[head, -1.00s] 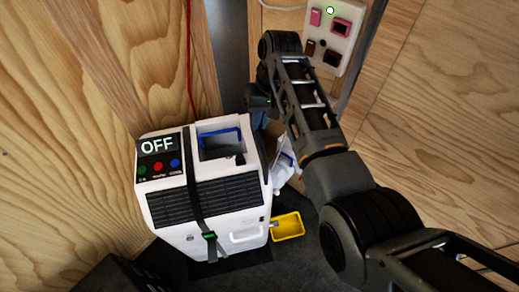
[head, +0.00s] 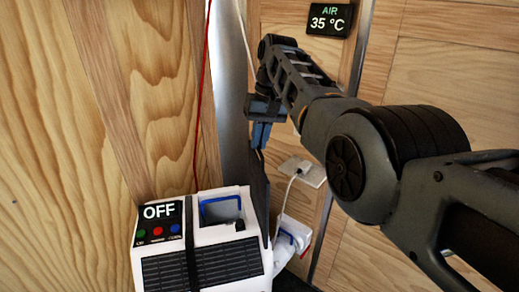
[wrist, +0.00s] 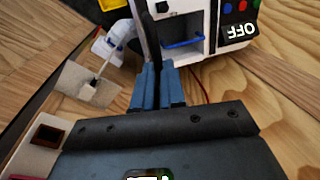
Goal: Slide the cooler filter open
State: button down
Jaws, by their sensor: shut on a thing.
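The white cooler (head: 255,262) stands at the lower middle of the head view, with an OFF display and coloured buttons on top. It also shows upside down at the top of the wrist view (wrist: 193,28). A thin dark panel, seemingly the filter (head: 259,190), stands upright along the cooler's right side and rises above its top. In the wrist view the filter (wrist: 150,38) is seen edge-on. My gripper (head: 260,146) is above the cooler, its blue fingers shut on the filter's upper edge. The fingertips also show in the wrist view (wrist: 158,70). The filter's lower end is hidden.
A white plug and cable (head: 302,170) sit at the wall behind, right of the filter. A white hose-like part (head: 292,240) is beside the cooler's right side. A red cord (head: 199,100) hangs behind the cooler. Wooden walls stand close around.

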jog(key=shift+w+r, duration=0.1)
jog(key=shift+r, duration=0.25)
jog(key=c, duration=1.4)
grip_release()
jog(key=shift+o, duration=1)
jog(key=shift+f, duration=0.1)
notch_tip(320, 180, up, 8)
jog(key=d, duration=0.1)
jog(key=shift+w+d+f+b, duration=0.15)
jog(key=shift+d+b, duration=0.1)
jog(key=shift+b, duration=0.15)
jog(key=shift+d, duration=0.1)
